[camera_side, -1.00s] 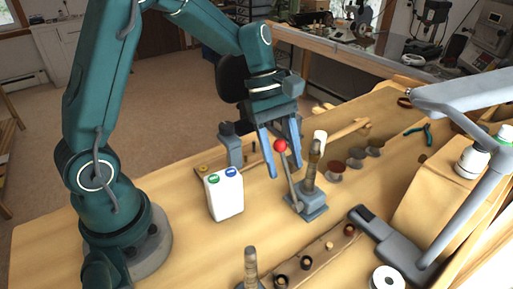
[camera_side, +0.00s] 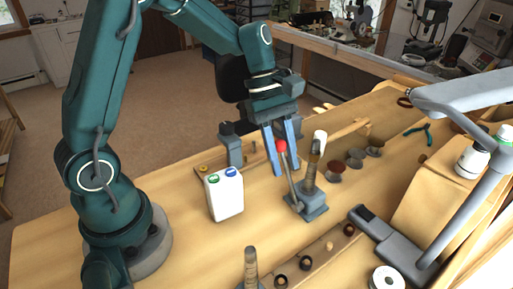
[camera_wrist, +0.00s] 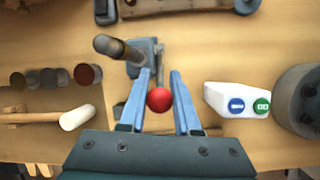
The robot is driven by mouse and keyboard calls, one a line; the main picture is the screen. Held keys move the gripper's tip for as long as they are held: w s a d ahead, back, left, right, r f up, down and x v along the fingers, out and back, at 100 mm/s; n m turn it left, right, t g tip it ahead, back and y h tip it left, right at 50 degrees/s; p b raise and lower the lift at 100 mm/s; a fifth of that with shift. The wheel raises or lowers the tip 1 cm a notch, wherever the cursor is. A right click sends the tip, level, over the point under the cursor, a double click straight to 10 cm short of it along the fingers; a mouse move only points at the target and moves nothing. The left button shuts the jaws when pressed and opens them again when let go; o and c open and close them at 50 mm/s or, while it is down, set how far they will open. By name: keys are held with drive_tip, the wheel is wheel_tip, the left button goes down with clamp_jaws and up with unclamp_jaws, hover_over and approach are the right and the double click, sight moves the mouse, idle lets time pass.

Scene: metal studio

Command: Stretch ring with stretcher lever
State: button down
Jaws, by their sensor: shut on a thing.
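The ring stretcher (camera_side: 312,200) stands upright on the bench, with a grey-blue base and a tapered mandrel (camera_side: 313,160). Its lever ends in a red ball knob (camera_side: 281,146), and the lever leans left of the mandrel. My gripper (camera_side: 278,172) points down with its blue fingers on either side of the red knob, shut on it. In the wrist view the knob (camera_wrist: 159,99) sits between the fingers, and the stretcher base (camera_wrist: 146,50) lies just beyond. I cannot make out a ring on the mandrel.
A grey lamp arm (camera_side: 470,95) reaches in from the right. A wooden strip with dark pieces (camera_side: 315,262) lies in front.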

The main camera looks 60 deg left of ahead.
drive_tip(key=shift+a, duration=0.1)
idle(0.7)
drive_tip(key=shift+a+f+h, duration=0.7)
drive_tip(key=shift+a+h, duration=0.05)
drive_tip(key=shift+h, duration=0.4)
drive_tip(key=shift+a+f+h, duration=0.65)
drive_tip(key=shift+a+h, duration=0.1)
drive_tip(key=shift+h, duration=0.4)
drive_tip(key=c, duration=0.8)
unclamp_jaws()
drive_tip(key=shift+o, duration=0.2)
drive_tip(key=shift+v, duration=2.55)
